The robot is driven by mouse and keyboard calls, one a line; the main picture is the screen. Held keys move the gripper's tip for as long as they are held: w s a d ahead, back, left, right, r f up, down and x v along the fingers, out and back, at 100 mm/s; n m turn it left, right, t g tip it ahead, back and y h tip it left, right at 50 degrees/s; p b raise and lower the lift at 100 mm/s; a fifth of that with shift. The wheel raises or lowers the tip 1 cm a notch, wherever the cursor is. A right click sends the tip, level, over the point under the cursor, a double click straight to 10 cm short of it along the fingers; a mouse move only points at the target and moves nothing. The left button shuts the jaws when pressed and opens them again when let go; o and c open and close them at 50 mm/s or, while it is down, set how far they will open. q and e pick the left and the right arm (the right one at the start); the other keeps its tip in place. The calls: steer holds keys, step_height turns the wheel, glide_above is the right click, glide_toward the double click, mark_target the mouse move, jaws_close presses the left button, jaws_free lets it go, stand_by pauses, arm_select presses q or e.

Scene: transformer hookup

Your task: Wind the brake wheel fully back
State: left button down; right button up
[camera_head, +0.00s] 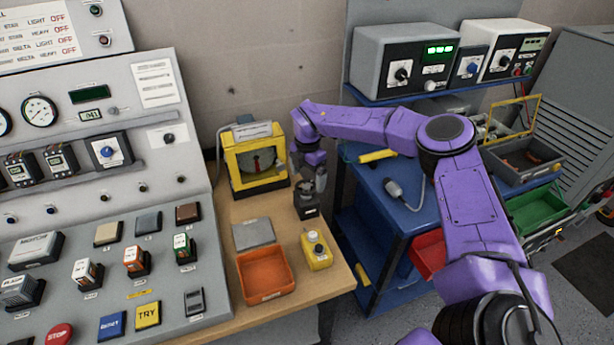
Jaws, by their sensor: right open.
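My right arm is purple and reaches over the bench from the right. Whether the fingers touch that device is hard to tell. A yellow-framed unit (255,180) with a gauge-like face stands just left of the gripper. No brake wheel can be clearly made out; the gripper and the small size hide detail there. My left gripper is not in view.
An orange tray (266,290), a grey plate (253,233) and a yellow bottle-like item (317,250) occupy the bench front. A sloped grey control panel (60,235) borders it on the left. A blue cart (385,250) stands to the right.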

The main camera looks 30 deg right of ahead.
mark_target(306, 186)
steer(key=f, duration=0.1)
steer(key=w+f, duration=0.1)
steer(key=f, duration=0.1)
steer(key=shift+w+f, duration=0.15)
steer(key=shift+s, duration=0.3)
steer(key=shift+s+r, duration=0.1)
steer(key=shift+r, duration=0.15)
steer(key=c, duration=0.3)
steer(key=shift+f, duration=0.1)
steer(key=c, duration=0.7)
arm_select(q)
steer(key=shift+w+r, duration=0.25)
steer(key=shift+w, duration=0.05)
arm_select(e)
steer(key=shift+c, duration=0.2)
